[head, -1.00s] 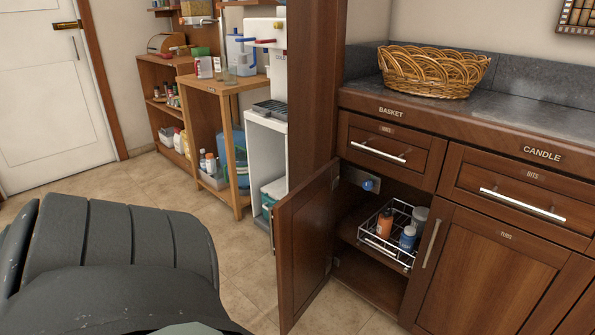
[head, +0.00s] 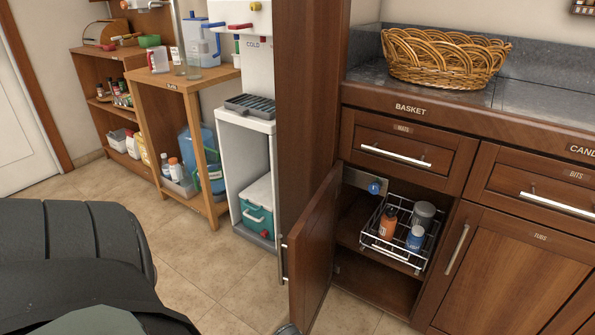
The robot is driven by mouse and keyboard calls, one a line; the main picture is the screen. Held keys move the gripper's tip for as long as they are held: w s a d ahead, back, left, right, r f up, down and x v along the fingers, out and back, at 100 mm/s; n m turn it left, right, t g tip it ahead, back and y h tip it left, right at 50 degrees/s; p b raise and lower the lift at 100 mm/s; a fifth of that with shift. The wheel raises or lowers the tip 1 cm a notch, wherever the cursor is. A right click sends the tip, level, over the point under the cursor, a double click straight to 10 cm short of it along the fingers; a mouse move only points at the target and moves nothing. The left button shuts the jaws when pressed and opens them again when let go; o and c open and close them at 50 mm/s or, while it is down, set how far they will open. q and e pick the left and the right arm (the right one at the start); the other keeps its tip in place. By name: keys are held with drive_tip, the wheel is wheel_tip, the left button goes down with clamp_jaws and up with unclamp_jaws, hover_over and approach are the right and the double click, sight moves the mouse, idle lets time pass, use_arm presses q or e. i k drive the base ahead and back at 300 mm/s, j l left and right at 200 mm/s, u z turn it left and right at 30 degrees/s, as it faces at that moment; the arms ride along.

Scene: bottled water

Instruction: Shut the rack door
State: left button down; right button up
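The rack door (head: 318,240) is a brown wooden cabinet door. It stands wide open, swung out to the left of the lower cabinet, with its metal handle (head: 284,262) at its left edge. Inside the open cabinet, a wire rack (head: 396,259) holds an orange bottle (head: 387,223), a blue-and-white bottle (head: 415,238) and a grey-lidded jar (head: 423,215). Neither gripper can be made out. A dark ribbed part of my own body fills the lower left. A small grey piece shows at the bottom edge by the door's foot; I cannot tell what it is.
A wicker basket (head: 443,59) sits on the dark counter (head: 540,94). Closed drawers and a closed cabinet door (head: 520,265) are to the right. A white water dispenser stand (head: 246,160) and wooden shelves (head: 178,130) stand at the left. Tiled floor (head: 215,262) is clear before them.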

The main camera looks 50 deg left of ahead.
sight(311, 245)
drive_tip(key=k+j, duration=0.1)
drive_tip(key=j, duration=2.2)
drive_tip(key=k, duration=0.05)
